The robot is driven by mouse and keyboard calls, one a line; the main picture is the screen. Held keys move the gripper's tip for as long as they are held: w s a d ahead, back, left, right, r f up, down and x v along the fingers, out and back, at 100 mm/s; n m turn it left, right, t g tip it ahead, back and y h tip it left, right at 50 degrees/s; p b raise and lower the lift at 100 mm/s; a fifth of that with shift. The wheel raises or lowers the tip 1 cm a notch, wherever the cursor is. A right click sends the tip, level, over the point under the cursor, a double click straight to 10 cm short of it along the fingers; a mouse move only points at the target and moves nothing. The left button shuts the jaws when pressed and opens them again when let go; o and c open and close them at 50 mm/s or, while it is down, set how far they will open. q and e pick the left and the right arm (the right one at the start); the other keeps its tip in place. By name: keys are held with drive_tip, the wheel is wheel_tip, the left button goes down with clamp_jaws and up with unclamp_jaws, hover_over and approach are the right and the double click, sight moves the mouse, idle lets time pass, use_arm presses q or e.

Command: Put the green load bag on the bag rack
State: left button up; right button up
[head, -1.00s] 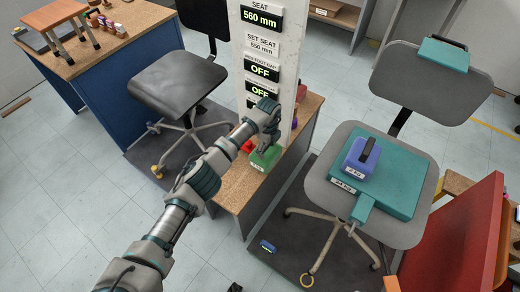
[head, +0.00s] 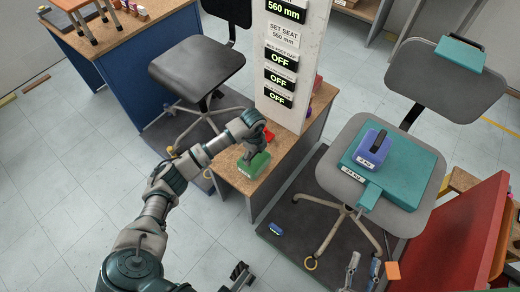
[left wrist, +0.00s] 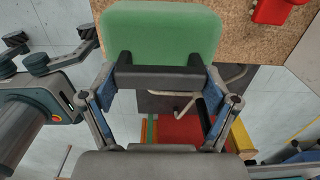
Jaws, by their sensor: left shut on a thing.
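The green load bag (head: 254,166) is at the near edge of the wooden bench top in the head view, below the white post. My left gripper (head: 252,148) is shut on its dark handle from above. In the left wrist view the green bag (left wrist: 160,30) fills the top middle, with its black handle between the fingers of the left gripper (left wrist: 160,90). I cannot tell whether its underside touches the bench. My right gripper (head: 364,266) shows as two separated fingers at the lower right, empty. I cannot tell for sure which furniture is the bag rack.
The wooden bench (head: 240,185) carries a red object (head: 268,134) beside the bag. A white post (head: 285,60) with displays stands behind. A grey chair (head: 335,180) holds a teal bag (head: 412,180) and a blue bag (head: 372,148). A red panel (head: 455,240) stands lower right.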

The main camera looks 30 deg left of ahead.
sight(255, 159)
use_arm(q)
wheel_tip(255, 159, down, 3)
drive_tip(key=shift+r+b, duration=0.1)
drive_tip(key=shift+b, duration=0.65)
drive_tip(key=shift+w, duration=0.1)
drive_tip(key=o, duration=1.6)
drive_tip(key=shift+f, duration=0.3)
drive_tip(key=shift+s, duration=0.2)
use_arm(e)
drive_tip(key=s+r+t, duration=0.2)
drive_tip(key=r+t, duration=0.1)
drive_tip(key=shift+d+m, duration=0.2)
drive_tip(key=shift+m, duration=0.1)
drive_tip(key=shift+f, duration=0.1)
